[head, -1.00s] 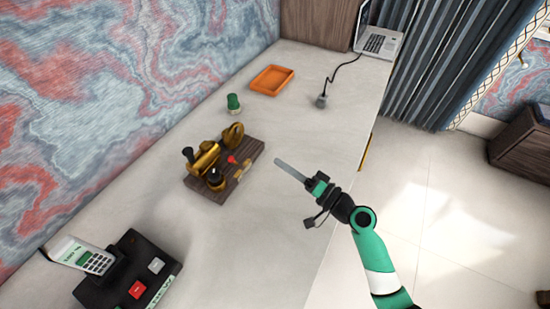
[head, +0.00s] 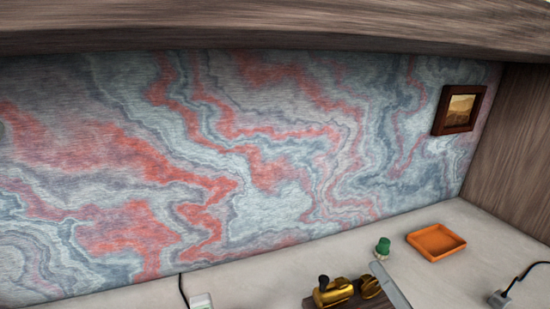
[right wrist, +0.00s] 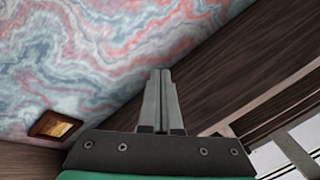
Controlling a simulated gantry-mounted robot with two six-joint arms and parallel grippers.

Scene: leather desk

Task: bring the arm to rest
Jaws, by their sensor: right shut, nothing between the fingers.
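My right gripper (right wrist: 162,76) points up the middle of the right wrist view, its two fingers together with nothing between them. In the head view only the grey fingers of this gripper (head: 390,286) show, at the bottom edge right of centre. They overlap the picture of the desk close to the brass device; the rest of the arm is out of the frame. My left gripper is in neither view.
A brass device on a wooden base (head: 345,292), a green-topped object (head: 383,247), an orange tray (head: 436,242) and a black-corded plug (head: 499,299) are on the pale desk (head: 250,278). A framed picture (head: 459,109) hangs on the wall; it also shows in the right wrist view (right wrist: 56,125).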

